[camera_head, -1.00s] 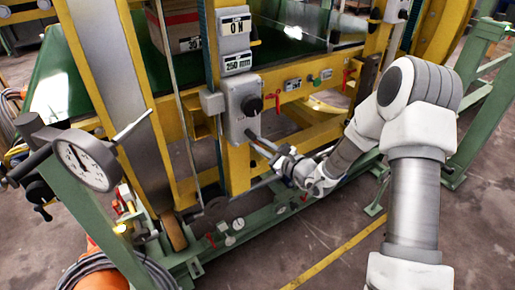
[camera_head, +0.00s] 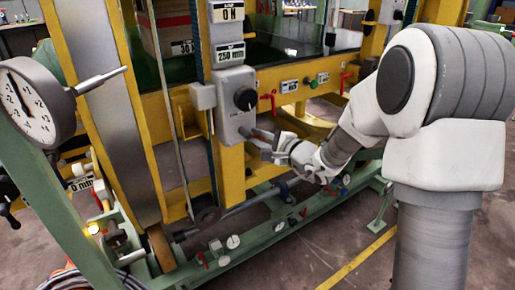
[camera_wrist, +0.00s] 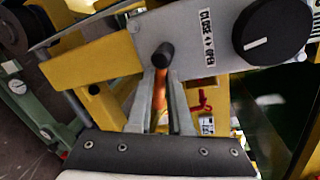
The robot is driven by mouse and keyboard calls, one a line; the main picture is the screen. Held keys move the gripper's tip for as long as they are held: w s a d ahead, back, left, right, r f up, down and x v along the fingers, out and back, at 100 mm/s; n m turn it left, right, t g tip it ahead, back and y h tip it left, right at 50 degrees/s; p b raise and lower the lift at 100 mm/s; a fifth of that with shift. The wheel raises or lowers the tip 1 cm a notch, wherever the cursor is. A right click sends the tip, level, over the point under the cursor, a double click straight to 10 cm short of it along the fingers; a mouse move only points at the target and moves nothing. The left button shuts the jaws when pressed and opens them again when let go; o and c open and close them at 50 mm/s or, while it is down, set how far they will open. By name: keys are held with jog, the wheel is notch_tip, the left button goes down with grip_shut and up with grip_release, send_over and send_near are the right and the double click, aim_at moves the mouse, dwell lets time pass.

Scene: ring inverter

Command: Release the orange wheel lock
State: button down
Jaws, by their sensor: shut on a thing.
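An orange bar, the likely wheel lock (camera_wrist: 160,92), shows between my fingers in the wrist view, just below a short black cylindrical end (camera_wrist: 163,56). In the head view my gripper (camera_head: 262,138) reaches in from the right to the lower edge of a grey control box (camera_head: 236,105). The box carries a round black knob (camera_head: 245,99), also large at the upper right of the wrist view (camera_wrist: 272,32), beside a CLOSE/OPEN label (camera_wrist: 206,36).
Yellow posts (camera_head: 231,175) and a green lower beam (camera_head: 262,222) with small gauges and red levers surround the spot. A dial gauge (camera_head: 33,105) stands at the left. A small red lever (camera_head: 268,101) is right of the box. The floor (camera_head: 345,235) at the lower right is clear.

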jog(key=shift+n+b, duration=0.3)
jog(key=shift+b, duration=0.05)
dwell(0.3)
jog(key=c, duration=0.8)
grip_release()
jog(key=shift+c, duration=0.2)
jog(key=shift+d+r, duration=0.1)
jog(key=p+v, duration=0.3)
jog(key=v, duration=1.4)
jog(key=shift+s, duration=0.2)
jog(key=shift+r, duration=0.1)
